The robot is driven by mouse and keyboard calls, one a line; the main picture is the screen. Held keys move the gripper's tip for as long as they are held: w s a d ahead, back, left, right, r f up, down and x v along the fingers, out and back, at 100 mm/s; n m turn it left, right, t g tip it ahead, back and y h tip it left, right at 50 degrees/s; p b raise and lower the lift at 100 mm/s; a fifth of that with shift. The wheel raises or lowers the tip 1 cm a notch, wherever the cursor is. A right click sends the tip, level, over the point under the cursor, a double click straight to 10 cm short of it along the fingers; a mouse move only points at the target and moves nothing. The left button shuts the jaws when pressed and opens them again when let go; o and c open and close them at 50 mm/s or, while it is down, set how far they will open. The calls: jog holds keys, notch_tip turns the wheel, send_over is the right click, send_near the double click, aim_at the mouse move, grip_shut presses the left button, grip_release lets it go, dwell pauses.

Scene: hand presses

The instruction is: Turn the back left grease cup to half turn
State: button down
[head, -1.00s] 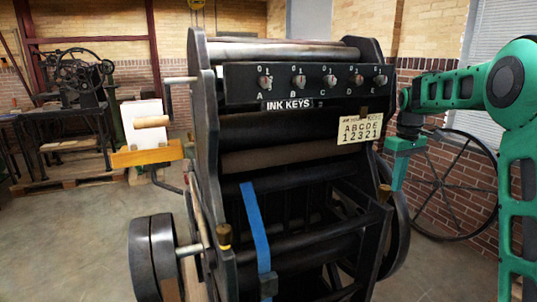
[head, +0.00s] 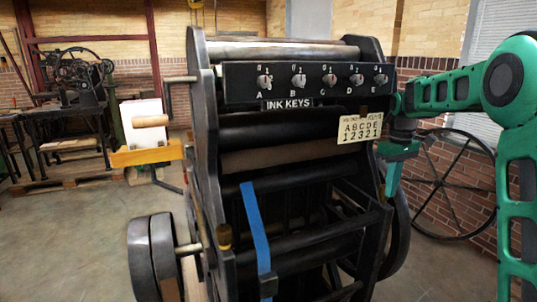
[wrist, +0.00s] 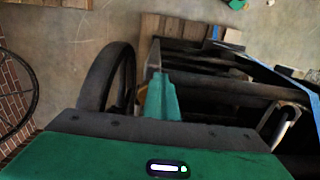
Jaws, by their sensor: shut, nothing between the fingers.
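The black hand press (head: 290,150) stands in the middle of the head view. One brass grease cup (head: 224,237) shows on the press's near left frame, upright. My green gripper (head: 391,188) is at the right side of the press, pointing down, shut and empty. In the wrist view my fingers (wrist: 160,82) are together beside the press frame. A small yellow-orange part (wrist: 143,90), possibly a grease cup, shows just left of the fingers, partly hidden. I cannot make out a back left grease cup; the press body hides its far side in the head view.
A row of ink keys (head: 305,80) and a number card (head: 360,129) are on the press. A blue strap (head: 256,232) hangs down its front. A spoked wheel (head: 450,185) leans by the right wall. Open floor (head: 70,240) lies to the left.

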jog(key=shift+w+a+r, duration=0.1)
jog(key=shift+w+r, duration=0.2)
jog(key=shift+r, duration=0.15)
jog(key=shift+s, duration=0.15)
jog(key=shift+s, duration=0.3)
notch_tip(320, 180, up, 6)
jog(key=shift+s+f, duration=0.1)
jog(key=shift+f, duration=0.1)
dwell(0.4)
